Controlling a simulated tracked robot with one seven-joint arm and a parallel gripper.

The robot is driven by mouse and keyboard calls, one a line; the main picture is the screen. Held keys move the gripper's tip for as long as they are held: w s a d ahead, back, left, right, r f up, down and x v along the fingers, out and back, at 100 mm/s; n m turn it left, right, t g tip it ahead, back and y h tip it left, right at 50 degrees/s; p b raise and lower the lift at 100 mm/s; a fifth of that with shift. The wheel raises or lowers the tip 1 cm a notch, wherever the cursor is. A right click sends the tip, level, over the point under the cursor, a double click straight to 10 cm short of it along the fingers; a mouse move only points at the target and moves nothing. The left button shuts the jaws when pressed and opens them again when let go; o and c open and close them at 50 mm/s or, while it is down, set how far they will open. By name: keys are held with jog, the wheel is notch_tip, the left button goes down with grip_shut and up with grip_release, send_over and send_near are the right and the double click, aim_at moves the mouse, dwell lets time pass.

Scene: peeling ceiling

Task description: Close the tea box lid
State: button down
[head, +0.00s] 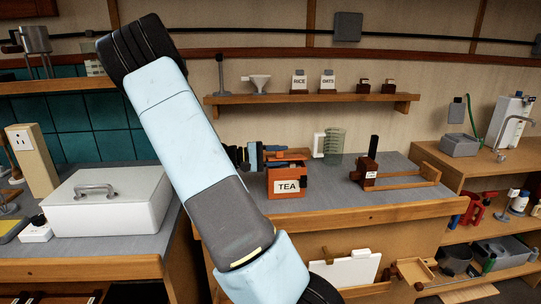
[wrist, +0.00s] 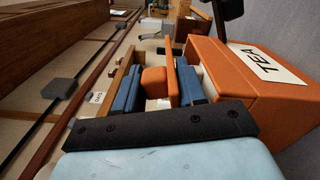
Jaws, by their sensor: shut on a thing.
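The orange tea box (head: 287,182) stands on the grey counter, its white TEA label facing forward. In the wrist view the box (wrist: 222,75) fills the right side. Its orange lid (head: 290,155) is raised above the box, with a dark gap below. My gripper (head: 272,151) reaches in from the left at lid height. In the wrist view its two blue fingers (wrist: 157,78) are shut on the lid, with an orange block (wrist: 154,80) and thin lid panel (wrist: 171,68) between them. The hinge is hidden.
A glass beaker (head: 334,142) and white mug (head: 319,145) stand behind the box to the right. A brown wooden piece (head: 367,172) with a rail is farther right. A shelf (head: 320,98) holds labelled containers above. Counter between box and wooden piece is clear.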

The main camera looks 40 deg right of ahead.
jog(key=shift+s+a, duration=0.1)
jog(key=shift+a, duration=0.05)
jog(key=c, duration=0.9)
grip_release()
jog(key=v, duration=1.2)
jog(key=shift+f, duration=0.1)
